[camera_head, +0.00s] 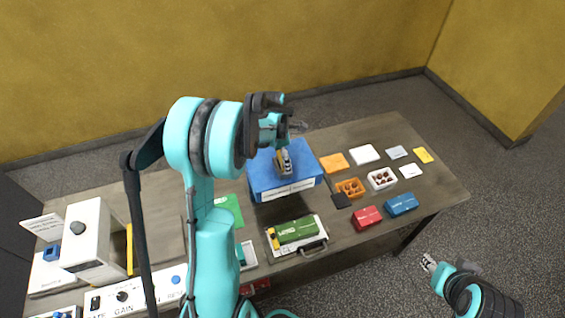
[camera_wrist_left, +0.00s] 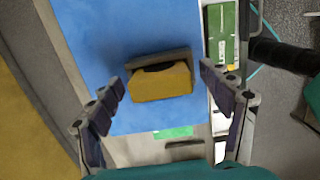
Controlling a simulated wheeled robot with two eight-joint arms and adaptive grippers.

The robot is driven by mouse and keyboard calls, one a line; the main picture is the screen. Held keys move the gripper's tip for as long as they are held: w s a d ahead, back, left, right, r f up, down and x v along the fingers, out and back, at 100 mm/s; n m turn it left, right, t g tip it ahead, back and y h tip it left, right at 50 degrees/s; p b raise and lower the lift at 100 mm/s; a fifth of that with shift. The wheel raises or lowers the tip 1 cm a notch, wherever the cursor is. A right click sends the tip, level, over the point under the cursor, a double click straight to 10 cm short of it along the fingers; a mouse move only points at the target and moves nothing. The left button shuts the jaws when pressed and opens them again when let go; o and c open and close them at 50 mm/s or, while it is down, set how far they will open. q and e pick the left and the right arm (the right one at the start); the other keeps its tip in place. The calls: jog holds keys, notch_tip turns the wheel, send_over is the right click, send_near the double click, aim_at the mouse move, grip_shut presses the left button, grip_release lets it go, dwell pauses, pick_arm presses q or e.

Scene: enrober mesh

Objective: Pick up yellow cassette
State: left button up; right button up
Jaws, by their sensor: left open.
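The yellow cassette (camera_wrist_left: 161,82) has a grey edge and lies on a blue surface (camera_wrist_left: 100,50) in the left wrist view. In the head view the cassette (camera_head: 283,162) stands on top of the blue block (camera_head: 300,178) at the middle of the table. My left gripper (camera_wrist_left: 165,105) is open, with its fingers apart on either side of the cassette and nothing between them touching. In the head view my left gripper (camera_head: 285,140) hangs over the blue block and partly covers it. My right gripper (camera_head: 429,262) is off the table's front right edge; its jaws are too small to read.
A green cassette (camera_head: 297,230) lies on a white tray in front of the blue block. Red (camera_head: 367,216) and blue (camera_head: 401,204) boxes, small trays and coloured cards fill the right side. A white machine (camera_head: 90,240) stands at the left.

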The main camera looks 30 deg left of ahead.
pick_arm(q)
jog(key=c, duration=1.3)
jog(key=shift+r, duration=0.1)
